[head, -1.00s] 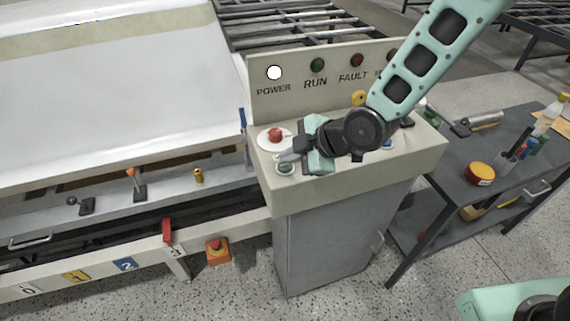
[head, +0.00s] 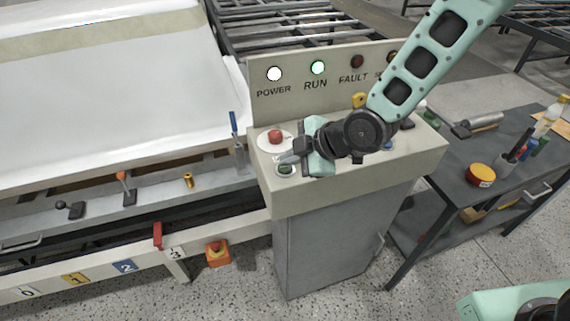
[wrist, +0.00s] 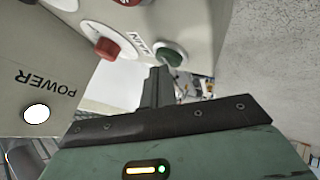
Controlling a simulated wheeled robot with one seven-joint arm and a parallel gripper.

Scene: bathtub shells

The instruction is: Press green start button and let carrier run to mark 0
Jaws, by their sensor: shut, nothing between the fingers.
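The green start button (head: 285,169) sits at the front left of the console top; it also shows in the wrist view (wrist: 168,54). My gripper (head: 286,158) is shut and empty, its tips right at the button; I cannot tell whether they touch it. The carrier (head: 130,194) bears a large white shell (head: 120,95) on the left. Its red pointer (head: 157,235) stands between marks 2 and 3, nearer the mark 3 plate (head: 176,253). The mark 0 plate (head: 27,292) is at the far left of the rail. The RUN lamp (head: 318,67) glows green.
The POWER lamp (head: 274,73) is lit white; the FAULT lamp (head: 357,61) is dark. A tool table (head: 450,185) stands right.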

